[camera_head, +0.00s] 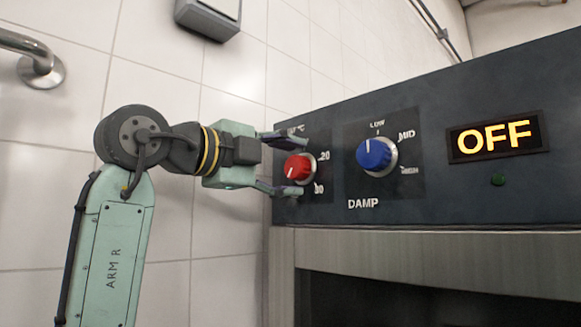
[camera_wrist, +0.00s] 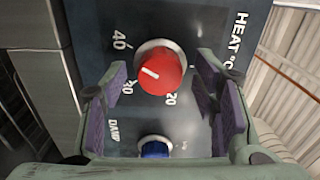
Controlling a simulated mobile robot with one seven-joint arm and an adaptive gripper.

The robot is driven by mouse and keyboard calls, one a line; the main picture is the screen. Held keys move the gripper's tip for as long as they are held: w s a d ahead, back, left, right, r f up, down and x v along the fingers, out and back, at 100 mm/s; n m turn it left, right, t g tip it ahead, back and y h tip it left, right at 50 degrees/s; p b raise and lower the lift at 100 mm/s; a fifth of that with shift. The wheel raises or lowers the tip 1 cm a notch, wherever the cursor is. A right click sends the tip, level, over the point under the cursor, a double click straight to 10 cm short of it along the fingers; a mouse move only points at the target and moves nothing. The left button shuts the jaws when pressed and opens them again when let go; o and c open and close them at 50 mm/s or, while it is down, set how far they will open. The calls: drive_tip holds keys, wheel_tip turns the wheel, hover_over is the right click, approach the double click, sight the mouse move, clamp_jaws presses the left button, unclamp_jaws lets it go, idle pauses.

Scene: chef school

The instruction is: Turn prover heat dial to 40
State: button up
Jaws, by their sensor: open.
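The red heat dial (camera_head: 299,167) is on the left of the dark prover panel. In the wrist view the red dial (camera_wrist: 153,68) shows a white pointer line aimed at the left of the picture, between the printed 30 and 40; the exact reading is hard to tell. My gripper (camera_head: 287,163) is open in front of the dial, one finger above it and one below in the head view. In the wrist view my gripper (camera_wrist: 165,98) has a clear gap between each purple-padded finger and the dial. The 40 mark is hidden in the head view.
The blue damp dial (camera_head: 375,155) is just right of the heat dial.

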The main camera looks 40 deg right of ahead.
drive_tip(key=a, duration=1.1)
drive_tip(key=shift+s+a, duration=0.15)
drive_tip(key=shift+s, duration=0.3)
